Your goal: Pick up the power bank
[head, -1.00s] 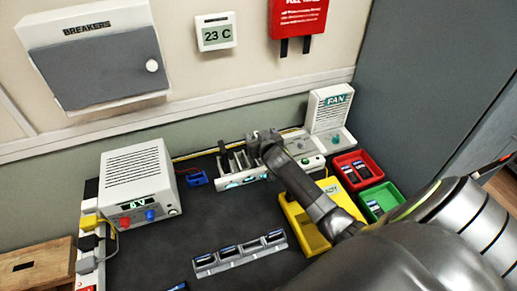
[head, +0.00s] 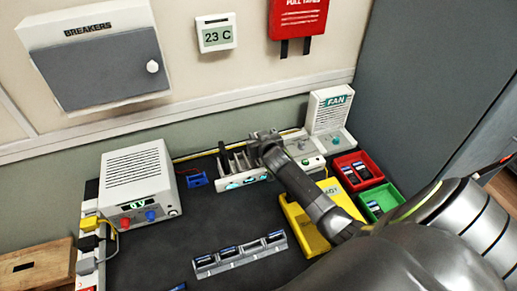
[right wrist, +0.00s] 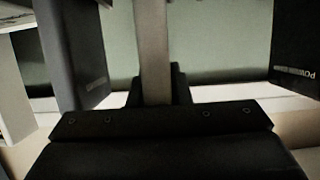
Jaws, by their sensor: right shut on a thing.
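A white charging rack (head: 246,181) stands at the back of the dark table, with dark upright slabs (head: 236,162) in it. My right gripper (head: 265,138) is over the rack's right part and is shut on a power bank, which the gripper mostly hides. In the right wrist view a grey finger (right wrist: 152,50) stands upright in the middle. One dark slab (right wrist: 75,50) shows to its left. Another dark slab with power bank lettering (right wrist: 298,45) is at its right, apart from the finger. My left gripper is not in view.
A white power supply (head: 138,180) stands left. A yellow tray (head: 303,228), red bin (head: 377,177) and green bin (head: 393,190) are at the right. A grey holder (head: 240,257) lies in front. The table's middle is clear.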

